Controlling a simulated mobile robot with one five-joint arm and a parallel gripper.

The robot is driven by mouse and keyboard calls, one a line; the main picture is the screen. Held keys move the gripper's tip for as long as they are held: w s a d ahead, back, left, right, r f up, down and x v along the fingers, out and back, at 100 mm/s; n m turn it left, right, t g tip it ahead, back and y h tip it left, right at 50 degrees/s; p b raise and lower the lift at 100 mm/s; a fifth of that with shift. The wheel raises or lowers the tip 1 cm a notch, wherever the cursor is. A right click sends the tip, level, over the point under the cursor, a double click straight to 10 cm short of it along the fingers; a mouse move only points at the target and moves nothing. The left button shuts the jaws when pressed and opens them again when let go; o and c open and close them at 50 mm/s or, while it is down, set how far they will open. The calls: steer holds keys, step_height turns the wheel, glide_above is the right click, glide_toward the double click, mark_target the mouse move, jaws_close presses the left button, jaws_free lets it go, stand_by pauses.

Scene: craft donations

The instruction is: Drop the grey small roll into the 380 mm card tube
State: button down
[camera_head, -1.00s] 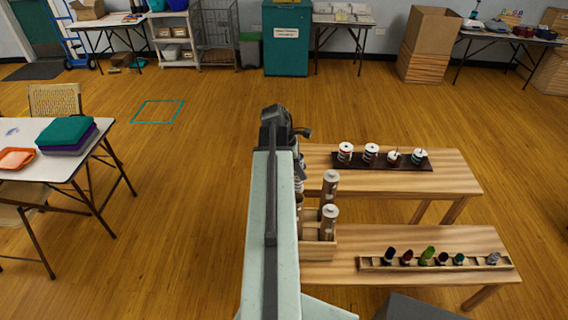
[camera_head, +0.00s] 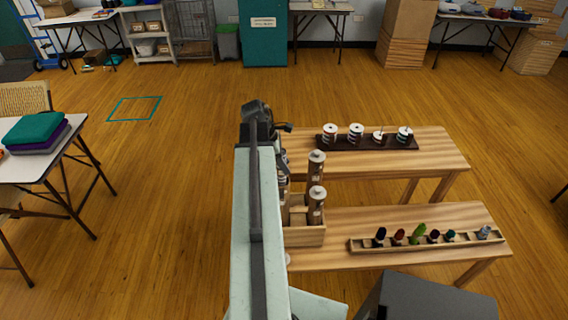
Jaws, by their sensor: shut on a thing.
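My gripper (camera_head: 282,164) points down beside the far end of my arm, mostly hidden behind it. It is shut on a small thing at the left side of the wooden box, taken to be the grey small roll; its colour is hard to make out. Brown card tubes with pale tops stand upright in the box (camera_head: 305,237): a far tall one (camera_head: 316,172) and a near one (camera_head: 316,208). I cannot tell which measures 380 mm. The held thing is left of both tall tubes, and any tube under it is hidden by my arm.
A rack (camera_head: 362,246) on the near table (camera_head: 420,275) holds several small coloured rolls, with a gap before the pale blue-grey one (camera_head: 484,233) at right. A dark tray (camera_head: 345,146) of spools lies on the far table (camera_head: 440,160). Open floor lies left of my arm.

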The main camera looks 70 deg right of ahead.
steer(key=shift+f, duration=0.3)
steer(key=c, duration=0.8)
jaws_free()
steer(key=p+v, duration=0.7)
steer(key=v, duration=0.1)
steer(key=shift+s, duration=0.1)
steer(key=shift+f, duration=0.1)
